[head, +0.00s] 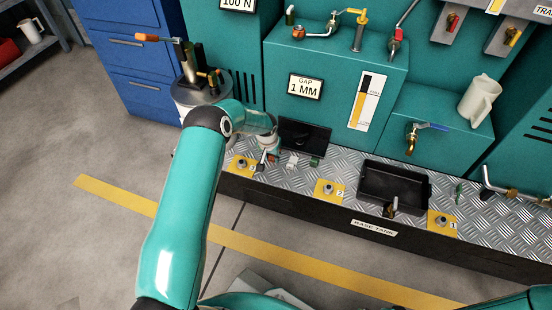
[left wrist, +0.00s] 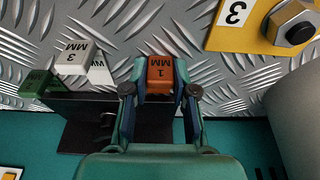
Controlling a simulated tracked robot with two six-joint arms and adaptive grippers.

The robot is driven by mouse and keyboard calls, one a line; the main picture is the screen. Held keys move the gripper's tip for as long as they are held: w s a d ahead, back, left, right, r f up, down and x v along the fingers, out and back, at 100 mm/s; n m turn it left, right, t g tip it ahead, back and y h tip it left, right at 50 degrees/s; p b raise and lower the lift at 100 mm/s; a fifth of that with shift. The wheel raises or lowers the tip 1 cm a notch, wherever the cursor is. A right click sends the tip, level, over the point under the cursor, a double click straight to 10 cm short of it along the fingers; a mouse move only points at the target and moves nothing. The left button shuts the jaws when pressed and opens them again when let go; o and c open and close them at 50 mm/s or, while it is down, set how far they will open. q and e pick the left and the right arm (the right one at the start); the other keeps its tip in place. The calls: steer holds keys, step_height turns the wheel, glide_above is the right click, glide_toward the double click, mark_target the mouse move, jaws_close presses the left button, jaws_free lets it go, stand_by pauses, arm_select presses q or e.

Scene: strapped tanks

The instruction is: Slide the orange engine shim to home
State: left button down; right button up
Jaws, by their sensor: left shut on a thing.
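The orange engine shim (left wrist: 160,76), marked 1 MM, sits between the fingers of my left gripper (left wrist: 160,82) in the left wrist view. The fingers are shut on its two sides. In the head view my left gripper (head: 267,158) is low over the left part of the metal tread-plate deck. My right gripper is not in view.
Yellow numbered plates with bolts (head: 328,189) line the deck. A black tray (head: 393,186) is at its middle right, and a small green piece (head: 459,194) lies farther right. Teal tanks (head: 335,95) rise behind. Brass valves and a cream jug (head: 480,98) are above.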

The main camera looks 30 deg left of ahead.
arm_select(q)
steer(key=shift+w, duration=0.4)
steer(key=shift+w+a+f+b, duration=0.15)
steer(key=shift+w+a+b, duration=0.1)
steer(key=shift+w+b, duration=0.7)
steer(key=c, duration=0.8)
jaws_free()
steer(key=shift+s, duration=0.1)
steer(key=shift+c, duration=0.2)
steer(key=shift+r, duration=0.25)
